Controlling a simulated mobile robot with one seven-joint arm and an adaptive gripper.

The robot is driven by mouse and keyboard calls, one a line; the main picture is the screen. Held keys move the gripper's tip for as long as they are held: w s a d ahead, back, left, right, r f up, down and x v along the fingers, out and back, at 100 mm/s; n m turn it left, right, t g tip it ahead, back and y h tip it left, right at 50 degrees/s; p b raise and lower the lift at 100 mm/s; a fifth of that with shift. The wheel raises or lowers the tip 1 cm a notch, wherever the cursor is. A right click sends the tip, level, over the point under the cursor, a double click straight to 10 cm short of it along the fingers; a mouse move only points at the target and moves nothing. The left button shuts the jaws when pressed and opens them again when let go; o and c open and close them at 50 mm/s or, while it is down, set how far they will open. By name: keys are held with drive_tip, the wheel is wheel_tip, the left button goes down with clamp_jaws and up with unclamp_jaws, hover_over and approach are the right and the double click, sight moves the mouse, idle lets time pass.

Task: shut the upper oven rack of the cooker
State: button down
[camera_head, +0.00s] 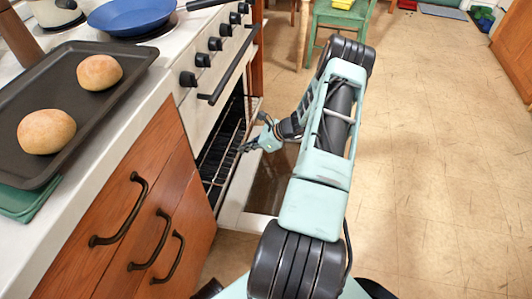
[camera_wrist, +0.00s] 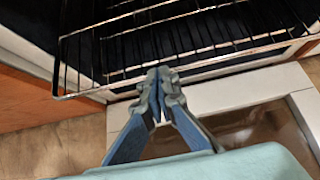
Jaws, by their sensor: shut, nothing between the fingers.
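The cooker (camera_head: 190,105) stands at the left with its oven open and the oven door (camera_head: 262,195) folded down. A wire oven rack (camera_head: 222,168) sticks out of the oven opening over the inner edge of the door. In the wrist view the rack (camera_wrist: 210,52) spans the upper part, its front bar running across. My gripper (camera_head: 244,149) is shut and empty at the front of the rack. In the wrist view my gripper (camera_wrist: 158,74) has its fingertips close to the front bar; I cannot tell whether they touch. Whether another rack sits below is unclear.
Wooden drawers (camera_head: 130,215) with dark handles stand left of the oven. A baking tray (camera_head: 100,65) with two buns lies on the counter, and a blue pan (camera_head: 130,15) sits on the hob. A green chair (camera_head: 338,18) stands behind. The floor (camera_head: 440,150) at right is clear.

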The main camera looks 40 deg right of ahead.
sight(217, 145)
drive_tip(key=w+a, duration=0.4)
drive_tip(key=w, duration=0.1)
drive_tip(key=w+a+b, duration=0.1)
drive_tip(key=w+a, duration=0.1)
drive_tip(key=w, duration=0.1)
drive_tip(key=shift+a, duration=0.1)
drive_tip(key=shift+s, duration=0.15)
